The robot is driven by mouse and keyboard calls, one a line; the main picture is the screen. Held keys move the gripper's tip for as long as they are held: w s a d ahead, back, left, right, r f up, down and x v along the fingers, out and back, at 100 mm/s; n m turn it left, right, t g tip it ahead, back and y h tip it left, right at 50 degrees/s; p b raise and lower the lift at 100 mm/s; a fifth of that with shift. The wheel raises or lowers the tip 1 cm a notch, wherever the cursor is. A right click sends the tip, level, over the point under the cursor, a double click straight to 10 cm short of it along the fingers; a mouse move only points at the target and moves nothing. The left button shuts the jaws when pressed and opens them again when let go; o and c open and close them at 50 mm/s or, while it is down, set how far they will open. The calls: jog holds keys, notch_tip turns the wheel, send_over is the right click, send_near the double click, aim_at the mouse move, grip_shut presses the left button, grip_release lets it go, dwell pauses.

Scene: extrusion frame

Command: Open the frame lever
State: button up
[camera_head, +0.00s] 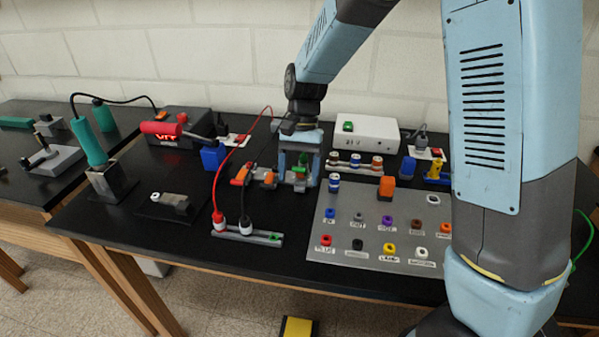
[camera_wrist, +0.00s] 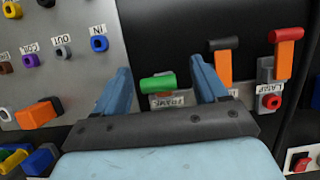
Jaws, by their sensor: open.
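The frame lever has a green handle (camera_wrist: 157,83) and a small label beside it, partly hidden, that appears to read "FRAME". In the head view the green handle (camera_head: 300,171) shows between my fingers. My gripper (camera_wrist: 160,68) is open, one finger on each side of the green handle. There are visible gaps between the handle and both fingers in the wrist view. In the head view my gripper (camera_head: 297,178) points down over the lever row. The lever's base is mostly hidden by the gripper.
A grey panel (camera_head: 335,250) with several coloured connectors lies right of the gripper. A white box (camera_head: 367,133) stands behind. A red cable (camera_head: 230,155) runs on the left.

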jog(key=c, duration=1)
jog(key=shift+s+f+t, duration=0.15)
jog(key=shift+t, duration=0.45)
jog(key=shift+s+f+t, duration=0.15)
jog(key=shift+t, duration=0.45)
jog(key=o, duration=1)
notch_tip(320, 180, up, 14)
jog(key=w, duration=0.2)
jog(key=shift+w+d+f, duration=0.15)
jog(key=shift+w+f, duration=0.1)
jog(key=shift+w, duration=0.05)
